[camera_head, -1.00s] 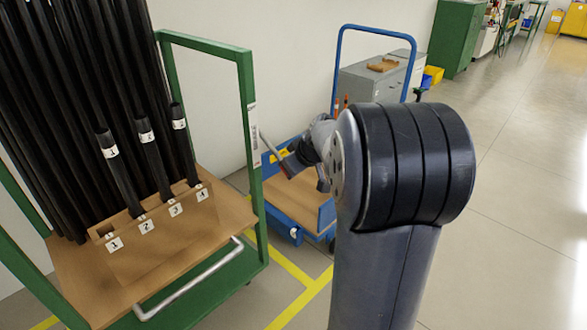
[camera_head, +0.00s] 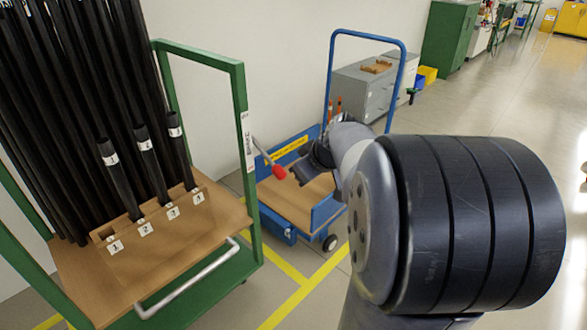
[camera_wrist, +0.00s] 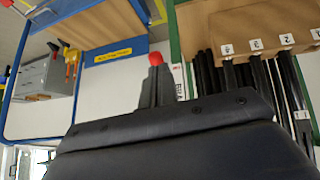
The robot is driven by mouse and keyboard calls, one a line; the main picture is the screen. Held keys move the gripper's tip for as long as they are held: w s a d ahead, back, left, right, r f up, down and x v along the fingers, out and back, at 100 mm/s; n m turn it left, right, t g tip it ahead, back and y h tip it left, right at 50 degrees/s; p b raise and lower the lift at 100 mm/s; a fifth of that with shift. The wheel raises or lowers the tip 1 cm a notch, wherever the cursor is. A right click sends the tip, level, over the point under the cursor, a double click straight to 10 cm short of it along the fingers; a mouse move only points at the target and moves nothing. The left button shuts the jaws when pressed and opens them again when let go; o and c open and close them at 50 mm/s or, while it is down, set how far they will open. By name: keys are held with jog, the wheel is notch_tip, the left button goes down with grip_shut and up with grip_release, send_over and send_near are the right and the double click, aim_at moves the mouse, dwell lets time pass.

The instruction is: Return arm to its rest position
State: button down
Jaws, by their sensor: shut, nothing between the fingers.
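My gripper (camera_head: 297,172) is at the end of my arm, in front of the blue cart in the head view. In the wrist view its dark fingers (camera_wrist: 156,88) are together and hold nothing. A red knob (camera_head: 279,172) on a thin grey lever shows right beside the fingertips; it also shows just past them in the wrist view (camera_wrist: 155,58). I cannot tell whether they touch. My large dark arm joint fills the lower right of the head view and hides the floor behind it.
A green-framed rack (camera_head: 241,120) at left holds long black rods (camera_head: 75,110). Three labelled rods stand in a numbered wooden holder (camera_head: 165,240). A blue cart (camera_head: 270,222) with a tall handle stands behind my gripper. Grey cabinets (camera_head: 365,95) stand at the back. Open floor lies at right.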

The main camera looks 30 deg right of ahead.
jog(key=shift+s+d+r, duration=0.1)
jog(key=shift+s+r, duration=0.25)
jog(key=shift+s, duration=0.35)
jog(key=shift+w, duration=0.1)
